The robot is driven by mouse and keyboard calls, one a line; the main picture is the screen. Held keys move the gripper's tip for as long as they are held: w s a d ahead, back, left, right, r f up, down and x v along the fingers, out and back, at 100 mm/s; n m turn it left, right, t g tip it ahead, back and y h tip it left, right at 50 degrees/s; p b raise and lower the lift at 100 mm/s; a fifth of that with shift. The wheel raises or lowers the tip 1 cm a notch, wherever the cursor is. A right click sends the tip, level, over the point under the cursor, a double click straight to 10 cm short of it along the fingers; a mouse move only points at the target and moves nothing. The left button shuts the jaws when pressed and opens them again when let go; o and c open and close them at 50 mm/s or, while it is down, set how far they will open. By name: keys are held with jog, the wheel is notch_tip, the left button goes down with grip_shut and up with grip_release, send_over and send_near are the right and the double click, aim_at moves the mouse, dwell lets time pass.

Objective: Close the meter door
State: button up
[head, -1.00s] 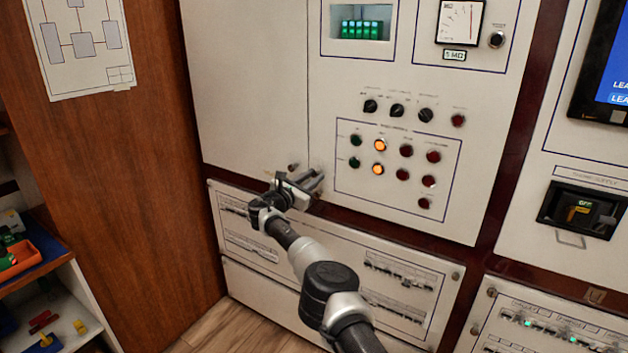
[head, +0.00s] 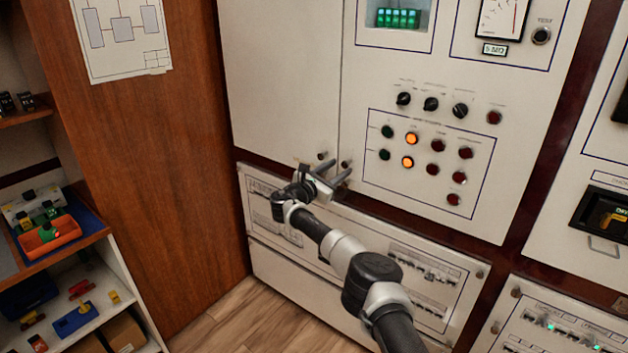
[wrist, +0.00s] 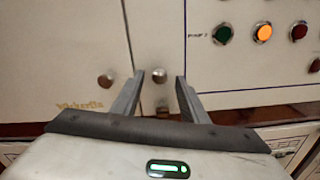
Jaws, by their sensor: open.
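The meter door (head: 385,205) is the cream panel carrying the gauge, green display, dials and lamps. It looks about flush with the panel to its left, with a thin dark seam between; I cannot tell whether it is fully shut. Its small round knob (head: 346,163) is at its lower left corner. My gripper (head: 340,176) is open and empty in front of that corner. In the wrist view the knob (wrist: 159,76) shows between the two fingertips, and neither finger visibly touches it.
The left cabinet door (head: 280,85) has its own knob (head: 322,155) close beside. A lower breaker panel (head: 385,255) lies beneath my arm. A wooden side wall (head: 160,200) and a shelf with an orange bin (head: 48,236) are at left. Some wooden floor is clear.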

jog(key=v, duration=1.4)
jog(key=shift+p, duration=0.4)
